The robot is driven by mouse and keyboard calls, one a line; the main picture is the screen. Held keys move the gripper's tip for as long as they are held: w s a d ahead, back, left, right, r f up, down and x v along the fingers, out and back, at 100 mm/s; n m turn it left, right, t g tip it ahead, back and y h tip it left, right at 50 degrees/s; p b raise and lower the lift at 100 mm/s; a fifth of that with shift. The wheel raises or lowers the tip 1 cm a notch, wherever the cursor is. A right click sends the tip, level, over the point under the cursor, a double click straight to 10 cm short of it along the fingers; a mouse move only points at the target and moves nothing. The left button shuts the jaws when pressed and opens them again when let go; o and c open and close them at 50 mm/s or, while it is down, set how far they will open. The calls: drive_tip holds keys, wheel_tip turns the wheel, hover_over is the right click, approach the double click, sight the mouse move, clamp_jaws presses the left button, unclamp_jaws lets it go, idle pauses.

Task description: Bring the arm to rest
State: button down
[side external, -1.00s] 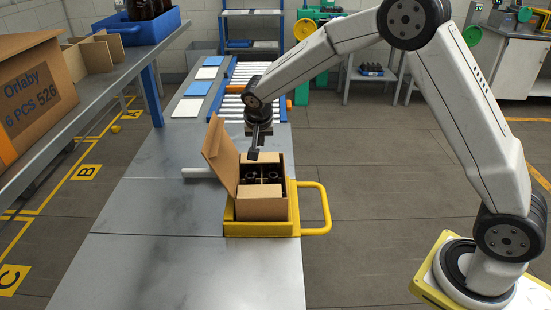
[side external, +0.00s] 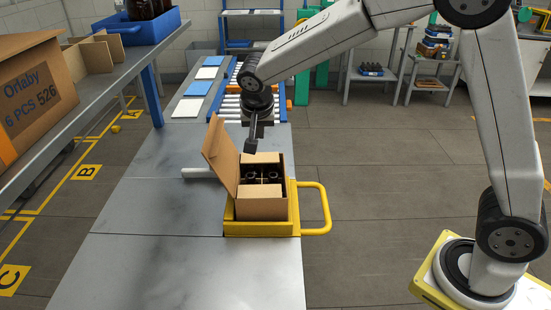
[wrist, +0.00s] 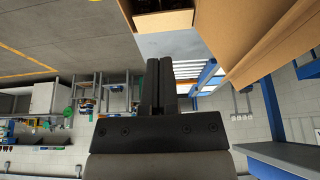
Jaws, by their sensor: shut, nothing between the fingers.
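My gripper (side external: 250,146) hangs pointing down, just above and behind the open cardboard box (side external: 262,208) in the side view. Its fingers are shut with nothing between them, and they also show side by side in the wrist view (wrist: 158,75). The box holds several dark bottles (side external: 264,178) between dividers, and one flap (side external: 221,157) stands up on its left. The box sits in a yellow tray (side external: 262,229) with a handle on its right. Part of the box (wrist: 270,35) fills the upper right of the wrist view.
A steel shelf (side external: 100,100) on the left carries a labelled carton (side external: 38,95) and a blue crate (side external: 140,27).

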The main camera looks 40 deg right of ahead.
drive_tip(key=shift+s, duration=0.1)
drive_tip(key=s+d+f+n+y, duration=0.1)
drive_tip(key=s+f+n, duration=0.3)
drive_tip(key=s, duration=0.6)
drive_tip(key=s+d+f+n+y, duration=0.2)
drive_tip(key=s+d+f+n, duration=0.1)
drive_tip(key=s, duration=0.8)
drive_tip(key=shift+f+n+g, duration=0.4)
drive_tip(key=shift+f+n, duration=0.1)
drive_tip(key=shift+n, duration=0.3)
